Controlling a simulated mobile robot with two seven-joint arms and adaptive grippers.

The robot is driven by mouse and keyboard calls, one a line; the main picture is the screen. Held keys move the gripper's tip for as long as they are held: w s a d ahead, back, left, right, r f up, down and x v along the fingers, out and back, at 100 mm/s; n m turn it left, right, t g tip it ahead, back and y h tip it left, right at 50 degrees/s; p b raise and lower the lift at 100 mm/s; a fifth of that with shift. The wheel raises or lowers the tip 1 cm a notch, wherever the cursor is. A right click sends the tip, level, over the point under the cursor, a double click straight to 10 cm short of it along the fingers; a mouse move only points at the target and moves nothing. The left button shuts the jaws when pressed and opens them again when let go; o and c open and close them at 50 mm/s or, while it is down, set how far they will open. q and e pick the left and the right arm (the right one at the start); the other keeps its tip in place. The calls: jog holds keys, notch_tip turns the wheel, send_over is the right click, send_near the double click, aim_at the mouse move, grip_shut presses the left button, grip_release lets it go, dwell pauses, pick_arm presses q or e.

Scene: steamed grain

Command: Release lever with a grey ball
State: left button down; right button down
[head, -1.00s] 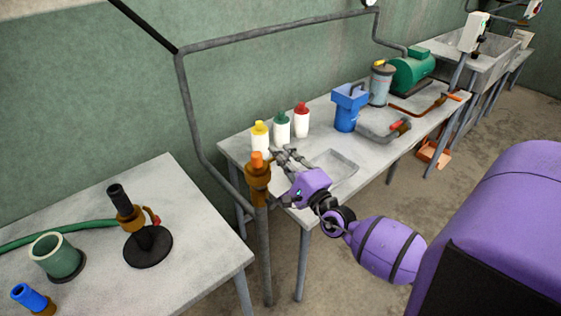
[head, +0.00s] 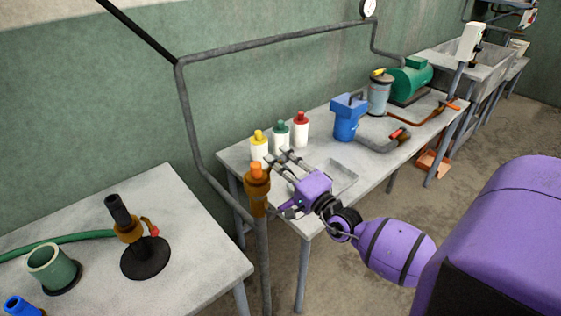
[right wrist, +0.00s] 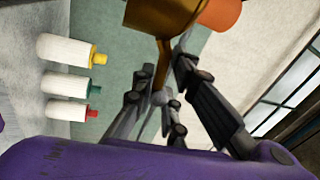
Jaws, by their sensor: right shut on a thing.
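A brass valve (head: 257,193) with an orange top (head: 256,170) sits on an upright grey pipe beside the far table. My right gripper (head: 271,184) is right beside it. In the right wrist view the brass body (right wrist: 158,14) and the orange top (right wrist: 220,12) are at the top edge. A thin brass lever (right wrist: 162,68) runs from the body to a grey ball (right wrist: 159,97). My right gripper's fingers (right wrist: 163,80) lie on both sides of the lever and are shut on it. The lever is hard to make out in the head view. My left gripper is not in view.
White bottles with yellow (head: 259,146), green (head: 281,138) and red (head: 301,130) caps stand on the far table (head: 325,120) behind my gripper. A shallow tray (head: 341,176) lies to its right. The near table (head: 195,250) holds a black-based stand (head: 145,257) and a green cup (head: 52,268).

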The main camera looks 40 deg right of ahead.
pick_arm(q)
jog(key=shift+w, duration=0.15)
pick_arm(e)
jog(key=shift+f, duration=0.2)
jog(key=c, duration=2)
grip_release()
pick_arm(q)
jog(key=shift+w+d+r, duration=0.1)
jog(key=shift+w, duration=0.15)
pick_arm(e)
jog(key=shift+r, duration=0.1)
jog(key=shift+s, duration=0.1)
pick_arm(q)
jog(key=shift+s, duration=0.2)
pick_arm(e)
jog(key=v, duration=1.1)
jog(key=shift+s, duration=0.4)
